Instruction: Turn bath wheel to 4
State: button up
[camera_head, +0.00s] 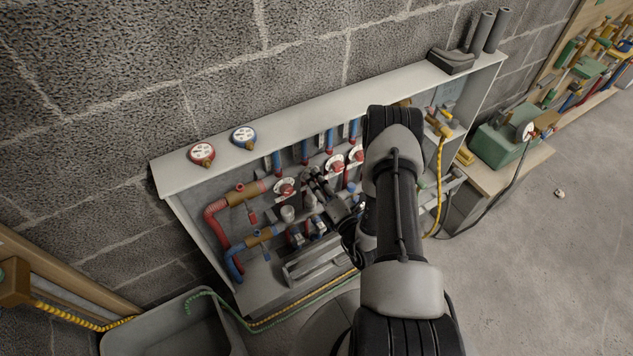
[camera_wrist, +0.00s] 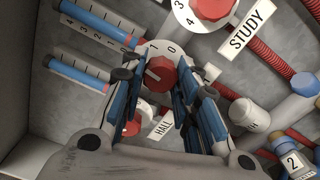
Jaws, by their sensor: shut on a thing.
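In the wrist view a red wheel (camera_wrist: 161,74) sits on a white round dial, with the numbers 1 and 0 showing at its upper edge. My gripper (camera_wrist: 166,88) has its blue and black fingers on either side of this wheel and is shut on it. A name plate for this wheel is not visible, and I see no plate reading BATH. I cannot tell which number the wheel points to. In the head view my gripper (camera_head: 314,177) is at the row of wheels and hides the one it holds.
Another red wheel (camera_wrist: 211,8) with a STUDY plate (camera_wrist: 251,27) is above right. A lower red wheel (camera_wrist: 130,128) is near a HALL plate (camera_wrist: 161,126). Blue gauges (camera_wrist: 82,70), red hoses and a pale round knob (camera_wrist: 246,113) crowd round. A shelf top (camera_head: 300,112) overhangs the panel.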

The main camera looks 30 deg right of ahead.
jog(key=n, duration=0.4)
jog(key=shift+n, duration=0.4)
jog(key=n, duration=1.4)
jog(key=shift+n, duration=0.4)
jog(key=o, duration=1.1)
jog(key=shift+c, duration=0.2)
jog(key=shift+s, duration=0.1)
